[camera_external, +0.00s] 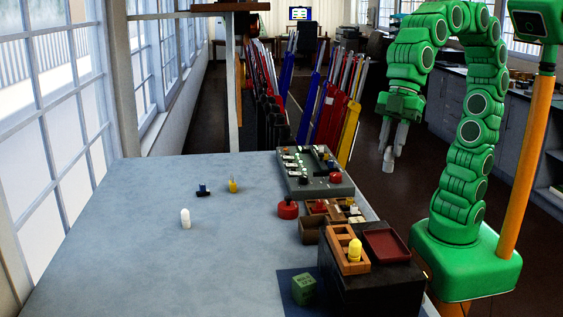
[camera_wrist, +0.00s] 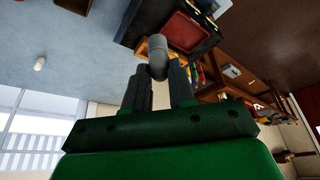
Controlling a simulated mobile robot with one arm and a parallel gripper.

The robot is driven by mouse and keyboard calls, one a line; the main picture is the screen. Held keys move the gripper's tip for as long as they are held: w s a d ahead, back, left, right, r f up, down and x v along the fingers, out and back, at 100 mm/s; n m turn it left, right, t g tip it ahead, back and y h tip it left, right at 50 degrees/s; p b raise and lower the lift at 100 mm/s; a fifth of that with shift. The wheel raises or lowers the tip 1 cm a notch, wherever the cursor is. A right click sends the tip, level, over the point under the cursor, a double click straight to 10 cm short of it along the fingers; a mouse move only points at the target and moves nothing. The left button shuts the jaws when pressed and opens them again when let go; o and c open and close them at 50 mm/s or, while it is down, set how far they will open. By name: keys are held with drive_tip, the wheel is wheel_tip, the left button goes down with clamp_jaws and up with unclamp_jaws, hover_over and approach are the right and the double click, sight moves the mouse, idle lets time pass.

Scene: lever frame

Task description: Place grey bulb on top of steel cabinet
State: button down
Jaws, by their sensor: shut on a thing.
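My gripper (camera_external: 391,147) is shut on the grey bulb (camera_external: 388,166), which hangs below the fingertips. It is held in the air to the right of the table, in front of my arm's column. In the wrist view the grey bulb (camera_wrist: 157,52) sticks out beyond the fingers of my gripper (camera_wrist: 161,78). A dark box-like cabinet (camera_external: 340,296), which may be the steel cabinet, stands at the table's front right. A dark red tray (camera_external: 387,245) and a wooden holder (camera_external: 353,265) with a yellow bulb (camera_external: 355,250) are on its top. The bulb is apart from it.
A grey-green lever panel (camera_external: 316,188), a red knob (camera_external: 288,209) and small wooden boxes (camera_external: 340,209) line the table's right edge. A white bulb (camera_external: 185,219) stands on the table (camera_external: 110,260). A green cube (camera_external: 303,289) is beside the cabinet. The table's left is mostly clear.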

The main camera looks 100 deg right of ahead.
drive_tip(key=shift+s+d+r, duration=0.1)
drive_tip(key=shift+s, duration=0.1)
drive_tip(key=w+d+f+m+h, duration=0.1)
drive_tip(key=w+d+f+m, duration=0.25)
drive_tip(key=w+d, duration=0.45)
drive_tip(key=w+d+f+m+t+h, duration=0.1)
drive_tip(key=w+d+f+m, duration=0.3)
drive_tip(key=w+d, duration=0.45)
drive_tip(key=w+d+f+m+h, duration=0.1)
drive_tip(key=w+d+f+m, duration=0.1)
drive_tip(key=w+d+f, duration=0.45)
drive_tip(key=shift+n, duration=0.25)
drive_tip(key=shift+w+d+f, duration=0.25)
drive_tip(key=shift+w+f, duration=1.1)
drive_tip(key=shift+w, duration=1.3)
drive_tip(key=shift+w+d+f, duration=0.25)
drive_tip(key=shift+w+f, duration=1.1)
drive_tip(key=shift+w, duration=1.35)
drive_tip(key=shift+w+d+f, duration=0.25)
drive_tip(key=shift+w+f, duration=1.1)
drive_tip(key=shift+w, duration=1.3)
drive_tip(key=shift+f, duration=1.35)
drive_tip(key=shift+f, duration=0.1)
